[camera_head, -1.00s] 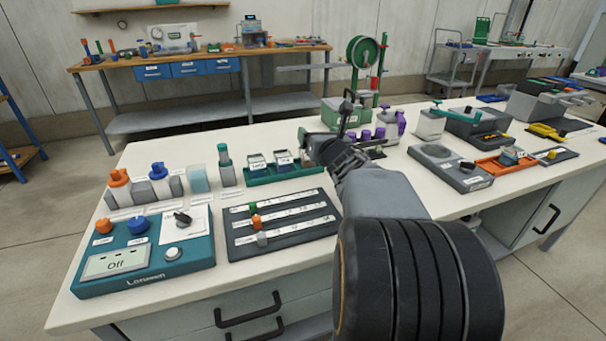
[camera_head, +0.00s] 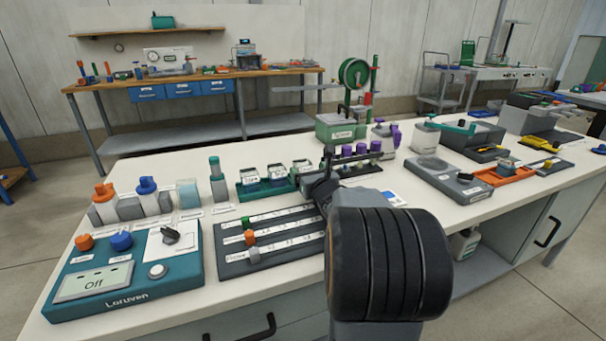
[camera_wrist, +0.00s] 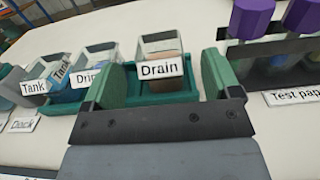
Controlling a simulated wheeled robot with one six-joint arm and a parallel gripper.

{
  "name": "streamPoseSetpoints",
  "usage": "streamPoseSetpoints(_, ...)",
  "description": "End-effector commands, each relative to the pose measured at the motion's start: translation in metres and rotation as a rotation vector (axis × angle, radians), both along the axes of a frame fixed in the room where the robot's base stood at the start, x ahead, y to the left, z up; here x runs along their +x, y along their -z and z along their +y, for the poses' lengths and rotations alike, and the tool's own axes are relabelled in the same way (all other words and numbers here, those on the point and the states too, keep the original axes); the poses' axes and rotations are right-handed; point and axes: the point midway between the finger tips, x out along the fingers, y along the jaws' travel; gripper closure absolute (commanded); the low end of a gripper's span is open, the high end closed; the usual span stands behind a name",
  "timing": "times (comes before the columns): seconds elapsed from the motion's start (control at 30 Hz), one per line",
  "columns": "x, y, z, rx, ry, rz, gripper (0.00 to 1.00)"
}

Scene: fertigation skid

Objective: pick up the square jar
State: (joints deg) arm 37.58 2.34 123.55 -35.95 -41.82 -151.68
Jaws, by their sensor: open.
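Three square clear jars stand in a green tray (camera_head: 246,194) on the white bench. In the wrist view they carry tags reading Tank, a partly hidden "Dri…" and Drain. The Drain jar (camera_wrist: 159,46) has brownish contents and also shows at the tray's right end in the head view (camera_head: 301,166). My gripper (camera_wrist: 163,62) is open and empty, its green-padded fingers on either side of the Drain jar in the picture. The jar appears beyond or between the fingertips; I cannot tell which. The Tank jar (camera_wrist: 62,75) and the middle jar (camera_wrist: 97,63) are left of the fingers.
A dark rack with purple-capped bottles (camera_head: 361,150) stands close on the right, with a "Test pap…" label. A dark slider panel (camera_head: 270,238) and a teal control box (camera_head: 125,270) lie nearer. Bottles with orange and blue caps (camera_head: 146,186) stand left.

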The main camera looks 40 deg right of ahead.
Motion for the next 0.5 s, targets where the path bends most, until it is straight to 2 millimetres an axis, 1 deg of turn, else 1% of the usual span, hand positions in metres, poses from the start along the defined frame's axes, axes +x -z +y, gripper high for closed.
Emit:
streamPoseSetpoints(0.03, 0.009, 0.001, -0.002, 0.0, -0.002, 0.001, 0.17)
streamPoseSetpoints(0.1, 0.019, 0.001, -0.004, 0.001, -0.001, 0.001, 0.17)
streamPoseSetpoints(0.23, 0.035, 0.001, -0.008, 0.001, -0.002, 0.001, 0.17)
streamPoseSetpoints(0.33, 0.042, 0.001, -0.011, 0.002, -0.001, 0.0, 0.17)
streamPoseSetpoints(0.5, 0.046, 0.0, -0.012, 0.002, 0.0, 0.0, 0.17)
